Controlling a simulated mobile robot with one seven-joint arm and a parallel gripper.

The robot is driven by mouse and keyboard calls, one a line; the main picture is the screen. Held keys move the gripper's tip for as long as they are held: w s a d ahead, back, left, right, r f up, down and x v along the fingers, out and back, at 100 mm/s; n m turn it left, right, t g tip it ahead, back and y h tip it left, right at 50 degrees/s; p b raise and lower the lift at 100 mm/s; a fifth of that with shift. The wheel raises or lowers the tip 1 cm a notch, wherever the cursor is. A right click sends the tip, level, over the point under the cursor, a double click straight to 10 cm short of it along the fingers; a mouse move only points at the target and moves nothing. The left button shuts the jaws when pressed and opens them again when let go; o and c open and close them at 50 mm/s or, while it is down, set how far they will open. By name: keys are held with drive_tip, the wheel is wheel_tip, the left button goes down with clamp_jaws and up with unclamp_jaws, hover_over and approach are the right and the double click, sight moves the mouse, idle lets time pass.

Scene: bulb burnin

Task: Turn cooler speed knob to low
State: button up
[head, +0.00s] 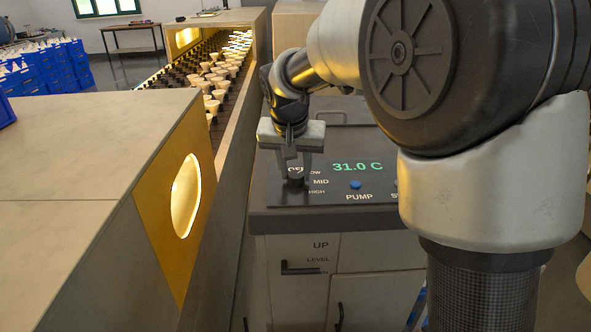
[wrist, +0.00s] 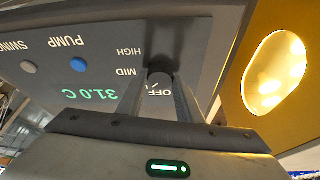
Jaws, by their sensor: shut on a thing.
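The cooler's dark control panel (head: 345,195) shows a green 31.0 C readout and the labels OFF, LOW, MID and HIGH. The small dark speed knob (head: 295,184) sits at the left of the panel beside these labels. My gripper (head: 297,177) points down and is shut on the knob, a finger on either side. In the wrist view the knob (wrist: 160,77) shows between the two fingertips, with OFF, MID and HIGH readable around it. The fingers hide most of the knob, and I cannot tell which label it points at.
A blue PUMP button (head: 355,184) is on the panel to the right of the knob; a grey SWING button (wrist: 28,66) shows in the wrist view. A long bench with a yellow end plate (head: 160,200) runs close by on the left. A lever (head: 300,268) is on the cooler's front.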

drive_tip(key=o, duration=1)
drive_tip(key=shift+o, duration=0.2)
drive_tip(key=p+v, duration=0.1)
drive_tip(key=v, duration=1.6)
drive_tip(key=shift+r+p, duration=0.3)
drive_tip(key=s+d+r+n+p, duration=0.15)
drive_tip(key=s+d+p, duration=0.25)
drive_tip(key=s+d, duration=0.5)
drive_tip(key=s+d+f+p, duration=0.1)
drive_tip(key=s+f+p, duration=0.1)
drive_tip(key=s, duration=0.4)
drive_tip(key=s+d+f+t+p, duration=0.1)
drive_tip(key=s+d+p, duration=0.1)
drive_tip(key=s, duration=0.5)
drive_tip(key=shift+d+f+n+y, duration=0.35)
drive_tip(key=shift+f+y, duration=0.05)
